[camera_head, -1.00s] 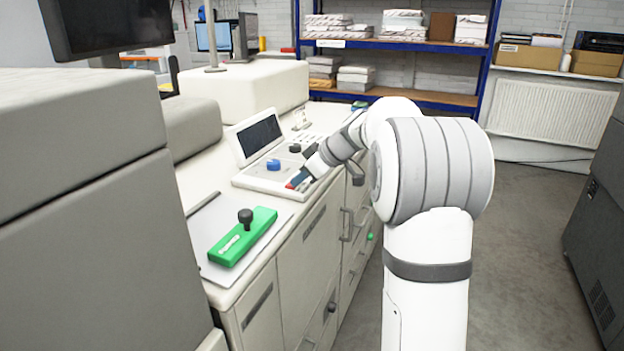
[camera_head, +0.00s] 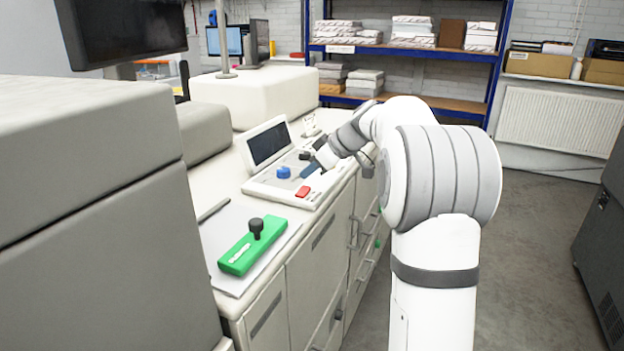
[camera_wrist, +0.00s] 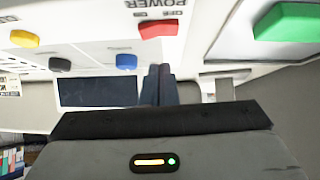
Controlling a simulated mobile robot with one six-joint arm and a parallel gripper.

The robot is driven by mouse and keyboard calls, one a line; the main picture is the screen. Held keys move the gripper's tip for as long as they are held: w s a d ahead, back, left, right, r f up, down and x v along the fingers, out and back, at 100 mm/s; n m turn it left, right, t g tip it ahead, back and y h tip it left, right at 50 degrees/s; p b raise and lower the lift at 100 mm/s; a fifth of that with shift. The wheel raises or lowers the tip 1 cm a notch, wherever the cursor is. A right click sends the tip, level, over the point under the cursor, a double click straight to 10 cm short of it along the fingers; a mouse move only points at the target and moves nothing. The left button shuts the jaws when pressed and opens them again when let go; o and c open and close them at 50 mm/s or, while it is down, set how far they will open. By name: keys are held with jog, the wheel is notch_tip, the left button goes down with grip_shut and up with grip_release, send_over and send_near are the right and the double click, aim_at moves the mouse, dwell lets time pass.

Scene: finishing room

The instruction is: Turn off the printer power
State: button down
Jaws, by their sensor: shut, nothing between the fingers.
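The red power switch (camera_head: 303,191) sits at the front corner of the printer's control panel (camera_head: 262,185). In the wrist view, the red switch (camera_wrist: 160,28) has the words "POWER" and on/off lettering beside it; I cannot tell which side is pressed. My gripper (camera_head: 308,173) is shut and empty, just behind the switch and apart from it. Its closed dark fingers (camera_wrist: 160,78) show in the wrist view, pointing toward the switch.
A blue knob (camera_head: 283,172), black knob (camera_head: 304,155) and tilted screen (camera_head: 268,145) are close to my gripper. A yellow button (camera_wrist: 24,38) shows in the wrist view. A green block (camera_head: 240,257) with a black knob lies nearer on the counter.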

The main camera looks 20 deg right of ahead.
jog(key=b+v, duration=0.1)
jog(key=v, duration=0.9)
jog(key=shift+r+b, duration=0.25)
jog(key=shift+b, duration=0.05)
jog(key=s+a+f+m+g+h, duration=0.1)
jog(key=s+a+f+m+h, duration=0.1)
jog(key=s+f, duration=0.4)
jog(key=s+a+f+m+g+h, duration=0.1)
jog(key=s+a+f+m, duration=0.3)
jog(key=s, duration=1.1)
jog(key=s+a+f+m+g+h, duration=0.1)
jog(key=s+a+f+m+h, duration=0.2)
jog(key=s+f, duration=0.7)
jog(key=shift+s+a+f+m+g+h, duration=0.2)
jog(key=shift+s+a+m+g+h, duration=0.15)
jog(key=shift+s+m, duration=0.35)
jog(key=c, duration=2.1)
grip_release()
jog(key=shift+s, duration=0.1)
